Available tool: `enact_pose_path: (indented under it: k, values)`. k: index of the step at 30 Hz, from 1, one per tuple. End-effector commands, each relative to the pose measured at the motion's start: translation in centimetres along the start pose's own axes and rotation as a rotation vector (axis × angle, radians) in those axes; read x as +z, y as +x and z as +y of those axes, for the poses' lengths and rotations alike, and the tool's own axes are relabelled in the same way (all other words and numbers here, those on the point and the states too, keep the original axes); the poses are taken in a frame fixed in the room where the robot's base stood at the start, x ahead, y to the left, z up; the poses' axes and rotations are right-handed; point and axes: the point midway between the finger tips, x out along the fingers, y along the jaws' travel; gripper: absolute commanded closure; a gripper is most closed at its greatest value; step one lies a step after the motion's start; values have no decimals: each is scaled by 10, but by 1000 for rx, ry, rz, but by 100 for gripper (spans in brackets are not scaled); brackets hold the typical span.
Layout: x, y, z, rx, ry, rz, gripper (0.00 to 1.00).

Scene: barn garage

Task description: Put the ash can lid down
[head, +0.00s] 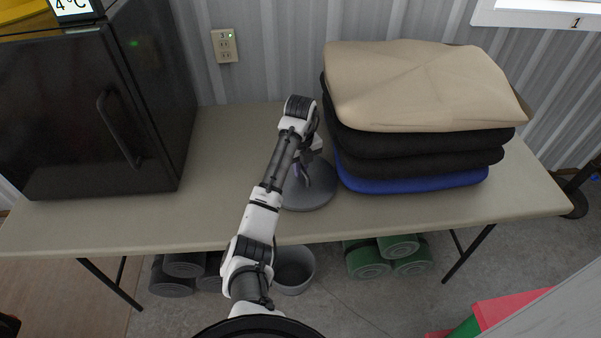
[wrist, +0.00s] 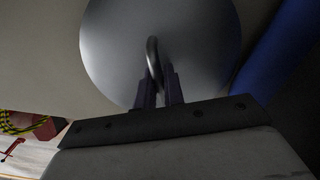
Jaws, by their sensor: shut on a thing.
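The ash can lid (head: 309,192) is a round grey disc at the table's front half, beside the blue cushion. Whether it rests on the table or hangs just above it I cannot tell. My gripper (head: 303,172) is over the lid, partly hidden by my arm. In the wrist view the lid (wrist: 200,60) fills the upper middle, and my gripper (wrist: 159,90) is shut on its metal loop handle (wrist: 153,60). A grey open can (head: 293,268), probably the ash can, stands on the floor under the table's front edge.
The table (head: 225,150) is clear left of the lid. A black mini fridge (head: 130,120) stands at its left. A stack of folded cushions (head: 420,90), tan on top and blue below, is close on the lid's right. Green rolls (head: 372,262) lie under the table.

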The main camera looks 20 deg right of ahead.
Motion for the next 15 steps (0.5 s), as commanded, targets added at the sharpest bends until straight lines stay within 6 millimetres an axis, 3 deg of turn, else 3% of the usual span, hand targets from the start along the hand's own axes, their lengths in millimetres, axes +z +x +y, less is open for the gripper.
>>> enact_pose_path:
  k: [4, 14, 15]
  values:
    - [0, 14, 0, 0, -1, 0, 100]
    - [0, 20, 0, -1, 0, -2, 100]
    - [0, 19, 0, -1, 0, -2, 86]
